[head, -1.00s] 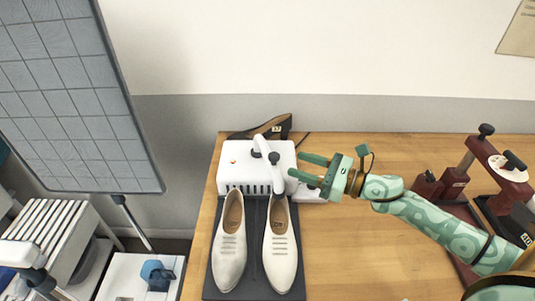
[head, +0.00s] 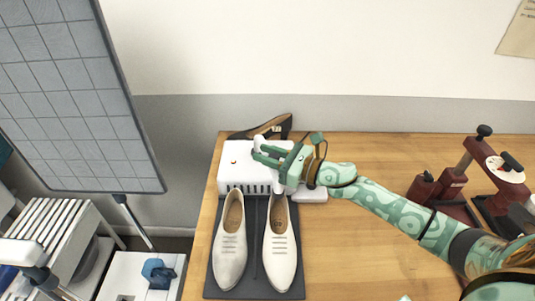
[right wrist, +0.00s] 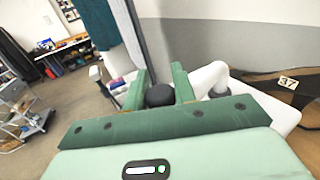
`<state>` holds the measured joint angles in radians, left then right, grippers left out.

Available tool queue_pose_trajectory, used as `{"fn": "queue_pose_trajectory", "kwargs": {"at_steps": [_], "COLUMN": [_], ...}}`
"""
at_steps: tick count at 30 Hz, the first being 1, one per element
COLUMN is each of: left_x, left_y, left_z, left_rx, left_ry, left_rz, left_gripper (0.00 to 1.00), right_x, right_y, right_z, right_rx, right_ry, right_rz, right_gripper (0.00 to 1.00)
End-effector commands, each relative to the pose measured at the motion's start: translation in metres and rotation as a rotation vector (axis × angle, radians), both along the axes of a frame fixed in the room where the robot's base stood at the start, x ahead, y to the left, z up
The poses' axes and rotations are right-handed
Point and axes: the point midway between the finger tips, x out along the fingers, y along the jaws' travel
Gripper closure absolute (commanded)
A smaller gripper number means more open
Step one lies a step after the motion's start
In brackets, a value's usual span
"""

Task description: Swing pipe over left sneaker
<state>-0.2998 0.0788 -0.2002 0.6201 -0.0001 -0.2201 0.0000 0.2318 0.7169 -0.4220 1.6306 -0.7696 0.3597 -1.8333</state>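Two cream sneakers stand side by side on a dark board (head: 254,238), toes to the front. The left sneaker (head: 229,250) is on the left and the right sneaker (head: 280,255) beside it. Behind them is a white box (head: 233,176) with vents. A white pipe (head: 258,143) rises on it; it also shows in the right wrist view (right wrist: 209,76). My right gripper (head: 265,152) is at the pipe, its fingers drawn in around a black knob (right wrist: 160,95) that fills the gap between them. The hand hides much of the pipe. My left gripper is not in view.
A dark shoe (head: 264,128) lies behind the box. A dark red clamp device (head: 455,185) stands at the right of the wooden table (head: 350,255). A grey gridded panel (head: 75,95) and a white rack (head: 45,235) are at the left. The table's middle front is clear.

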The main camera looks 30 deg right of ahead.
Motion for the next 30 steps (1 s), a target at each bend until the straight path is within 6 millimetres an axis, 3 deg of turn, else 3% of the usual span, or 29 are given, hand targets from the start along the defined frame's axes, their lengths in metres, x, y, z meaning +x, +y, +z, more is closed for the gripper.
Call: {"fn": "queue_pose_trajectory", "kwargs": {"at_steps": [14, 22, 30], "left_x": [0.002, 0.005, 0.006], "left_y": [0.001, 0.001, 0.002], "left_z": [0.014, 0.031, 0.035], "left_rx": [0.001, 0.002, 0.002], "left_ry": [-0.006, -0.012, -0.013], "left_rz": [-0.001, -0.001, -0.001], "left_gripper": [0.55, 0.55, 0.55], "right_x": [0.002, 0.013, 0.029], "right_y": [0.013, 0.038, 0.06], "right_z": [0.003, 0.004, 0.001], "right_rx": [0.004, 0.006, 0.003], "right_ry": [0.0, 0.001, 0.0], "right_rz": [-0.092, -0.292, -0.492], "right_gripper": [1.0, 1.0, 1.0]}}
